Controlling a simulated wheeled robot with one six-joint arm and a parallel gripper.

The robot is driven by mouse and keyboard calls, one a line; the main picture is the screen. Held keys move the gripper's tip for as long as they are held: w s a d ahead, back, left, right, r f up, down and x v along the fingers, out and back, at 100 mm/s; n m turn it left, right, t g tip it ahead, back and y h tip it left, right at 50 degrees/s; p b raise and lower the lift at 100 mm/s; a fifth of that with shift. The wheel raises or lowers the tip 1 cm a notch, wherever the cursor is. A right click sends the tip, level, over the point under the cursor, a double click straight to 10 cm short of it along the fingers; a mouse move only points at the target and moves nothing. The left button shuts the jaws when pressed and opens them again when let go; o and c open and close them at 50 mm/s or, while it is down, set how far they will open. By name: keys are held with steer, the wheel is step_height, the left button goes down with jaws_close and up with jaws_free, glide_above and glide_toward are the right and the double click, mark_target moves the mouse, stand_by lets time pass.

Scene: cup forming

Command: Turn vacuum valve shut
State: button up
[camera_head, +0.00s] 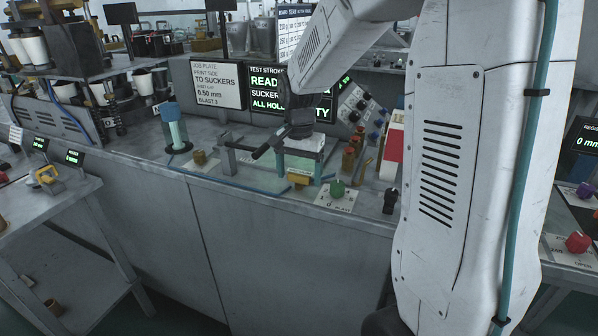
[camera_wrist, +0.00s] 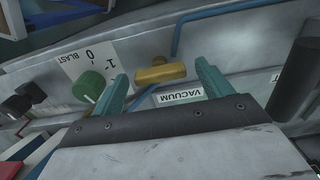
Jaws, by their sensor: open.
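The vacuum valve has a yellow-brass bar handle (camera_wrist: 160,73) beside a white VACUUM label (camera_wrist: 180,97) in the wrist view. A blue pipe runs close to it. In the head view the handle (camera_head: 299,179) shows at the bench's front edge, just below my gripper (camera_head: 300,168). My gripper is open and points down, with its two teal fingers apart. In the wrist view the handle appears in the gap between the fingertips (camera_wrist: 163,71), nearer the far side. Nothing is held. I cannot tell whether either finger touches the handle.
A black knob (camera_head: 391,200) stands farther right. A teal-and-blue cylinder (camera_head: 175,128) stands to the left. Screens (camera_head: 268,92) stand behind.

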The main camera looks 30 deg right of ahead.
steer(key=c, duration=1)
steer(key=n, duration=0.4)
steer(key=shift+n, duration=0.4)
steer(key=n, duration=0.4)
steer(key=shift+n, duration=0.3)
steer(key=n, duration=0.4)
steer(key=shift+n, duration=2.2)
